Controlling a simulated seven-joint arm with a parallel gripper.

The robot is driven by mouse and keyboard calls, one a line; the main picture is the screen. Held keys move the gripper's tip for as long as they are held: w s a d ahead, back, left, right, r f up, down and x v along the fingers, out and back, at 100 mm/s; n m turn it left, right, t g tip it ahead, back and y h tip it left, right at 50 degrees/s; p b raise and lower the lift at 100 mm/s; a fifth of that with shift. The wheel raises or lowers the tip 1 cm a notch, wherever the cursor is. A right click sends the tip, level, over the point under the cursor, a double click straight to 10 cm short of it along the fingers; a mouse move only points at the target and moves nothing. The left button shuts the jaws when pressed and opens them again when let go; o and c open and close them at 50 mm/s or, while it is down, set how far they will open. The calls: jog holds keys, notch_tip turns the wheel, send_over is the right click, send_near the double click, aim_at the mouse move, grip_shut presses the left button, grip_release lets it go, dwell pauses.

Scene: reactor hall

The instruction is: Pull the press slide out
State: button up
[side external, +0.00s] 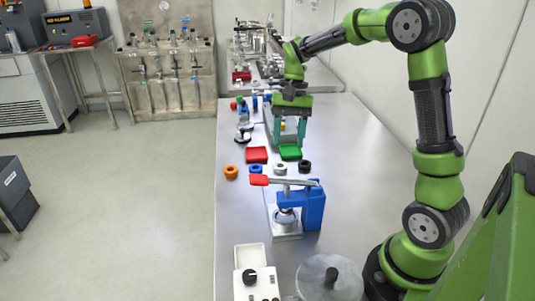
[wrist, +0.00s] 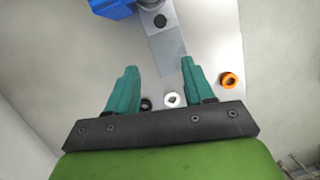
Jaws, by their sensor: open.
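The press (side external: 313,205) is blue with a red-tipped lever (side external: 259,180) and stands on the metal bench on a light metal base. Its blue body (wrist: 112,8) also shows at the top of the wrist view. A flat grey metal strip (wrist: 167,50) with a dark round spot runs from the press toward my gripper. I cannot tell the slide from the base plate in it. My gripper (side external: 289,143) is open and empty, pointing down beyond the press, above the bench. Its teal fingers are apart in the wrist view (wrist: 159,68), with the strip's end beside the right finger.
Orange (side external: 231,172), blue (side external: 256,169), white (side external: 280,169) and black (side external: 305,167) rings lie between gripper and press. Red (side external: 256,154) and green (side external: 290,152) pieces sit near the fingers. A white control box (side external: 259,283) and a grey round object (side external: 330,278) stand nearer the camera.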

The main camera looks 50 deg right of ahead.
jog(key=shift+m+g+y, duration=0.4)
jog(key=shift+m+g, duration=0.1)
jog(key=shift+m, duration=0.2)
jog(key=x, duration=1.5)
jog(key=shift+w+a, duration=0.2)
jog(key=shift+a, duration=0.2)
grip_shut()
